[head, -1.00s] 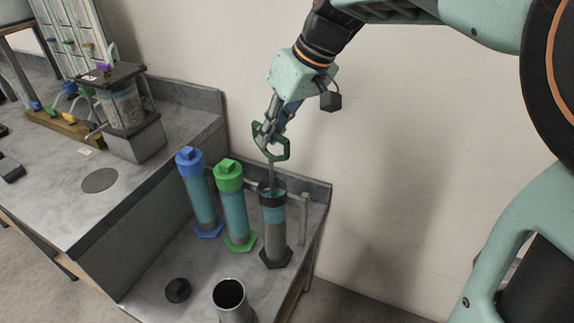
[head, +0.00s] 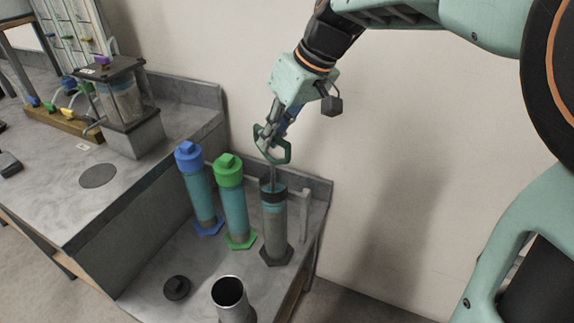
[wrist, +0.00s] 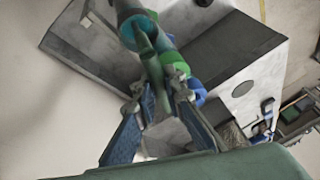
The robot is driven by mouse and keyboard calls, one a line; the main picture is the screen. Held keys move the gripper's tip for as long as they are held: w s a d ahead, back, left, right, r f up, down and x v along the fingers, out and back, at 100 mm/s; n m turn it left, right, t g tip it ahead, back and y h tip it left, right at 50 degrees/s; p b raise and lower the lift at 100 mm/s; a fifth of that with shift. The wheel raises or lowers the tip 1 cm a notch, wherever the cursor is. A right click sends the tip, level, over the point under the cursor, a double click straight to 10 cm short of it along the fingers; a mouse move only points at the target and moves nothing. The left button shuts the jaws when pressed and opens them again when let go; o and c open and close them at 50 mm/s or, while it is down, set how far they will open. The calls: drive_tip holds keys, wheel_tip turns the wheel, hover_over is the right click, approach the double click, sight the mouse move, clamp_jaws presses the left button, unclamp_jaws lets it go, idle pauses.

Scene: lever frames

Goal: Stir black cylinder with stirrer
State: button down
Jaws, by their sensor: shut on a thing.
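The black cylinder (head: 275,226) stands upright and uncapped on the lower bench, with a black rim and black hexagonal foot. Its contents look grey-teal. My gripper (head: 266,132) is above it, shut on the stirrer (head: 287,152) by its green loop handle. The stirrer's thin rod runs down into the cylinder's open top; its lower end is hidden inside. In the wrist view, my gripper (wrist: 155,98) shows blue-padded fingers around the stirrer's handle, which partly covers the cylinders beyond.
A green-capped cylinder (head: 234,207) and a blue-capped cylinder (head: 198,190) stand close to the left. A loose black cap (head: 177,288) and an open metal cup (head: 231,298) are in front. The wall is close behind. A higher bench with apparatus (head: 122,92) is at left.

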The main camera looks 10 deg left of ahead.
drive_tip(key=shift+r+p, duration=1.55)
drive_tip(key=shift+r, duration=1.1)
wheel_tip(320, 180, up, 6)
drive_tip(key=p, duration=0.5)
drive_tip(key=shift+r, duration=0.15)
wheel_tip(320, 180, up, 8)
drive_tip(key=p, duration=0.6)
drive_tip(key=shift+f, duration=0.25)
drive_tip(key=shift+r+p, duration=0.45)
drive_tip(key=shift+r, duration=0.25)
